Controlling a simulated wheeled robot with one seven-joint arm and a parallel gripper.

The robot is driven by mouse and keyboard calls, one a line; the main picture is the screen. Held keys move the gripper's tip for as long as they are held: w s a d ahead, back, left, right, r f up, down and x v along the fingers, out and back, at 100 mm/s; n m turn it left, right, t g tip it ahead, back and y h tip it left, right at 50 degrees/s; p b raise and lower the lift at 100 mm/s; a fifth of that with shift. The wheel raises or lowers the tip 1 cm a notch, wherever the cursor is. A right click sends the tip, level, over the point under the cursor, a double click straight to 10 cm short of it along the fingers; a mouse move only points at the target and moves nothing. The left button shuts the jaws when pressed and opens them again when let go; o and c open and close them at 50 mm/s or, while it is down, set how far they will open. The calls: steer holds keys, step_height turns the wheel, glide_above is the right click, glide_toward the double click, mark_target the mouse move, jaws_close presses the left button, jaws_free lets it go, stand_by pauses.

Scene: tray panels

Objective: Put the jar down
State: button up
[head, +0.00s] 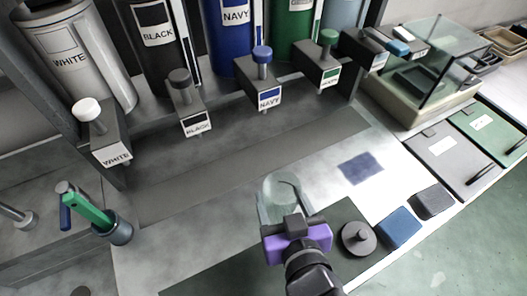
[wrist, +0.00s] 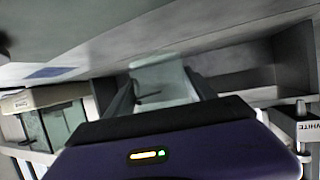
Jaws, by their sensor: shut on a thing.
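The jar (head: 276,190) is clear glass and shows in the head view near the middle, just beyond my purple gripper (head: 282,214). My gripper is shut on it. In the wrist view the jar (wrist: 163,76) sits between the two dark fingers and looks pale and see-through. In the head view it overlaps the light counter near the dark mat (head: 345,215). I cannot tell whether its base touches the counter. My gripper hides its near side.
A grey round lid with a knob (head: 358,238) lies on the mat. A blue block (head: 400,228) and a dark block (head: 433,201) lie to its right. Labelled dispensers with taps, such as the navy one (head: 268,96), line the back. A blue patch (head: 361,167) marks clear counter.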

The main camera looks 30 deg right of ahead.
mark_target(277, 183)
steer(key=w+d+p, duration=0.1)
steer(key=w, duration=0.4)
steer(key=w+d+p, duration=0.1)
steer(key=w, duration=0.4)
steer(key=w+d+p, duration=0.1)
steer(key=w+d, duration=0.1)
steer(key=w, duration=0.3)
steer(key=shift+w+r, duration=0.1)
steer(key=shift+w, duration=0.05)
steer(key=shift+w+f, duration=0.1)
steer(key=shift+f, duration=1.7)
steer(key=o, duration=1.7)
steer(key=shift+f, duration=0.1)
steer(key=b+v, duration=0.1)
steer(key=v, duration=1.1)
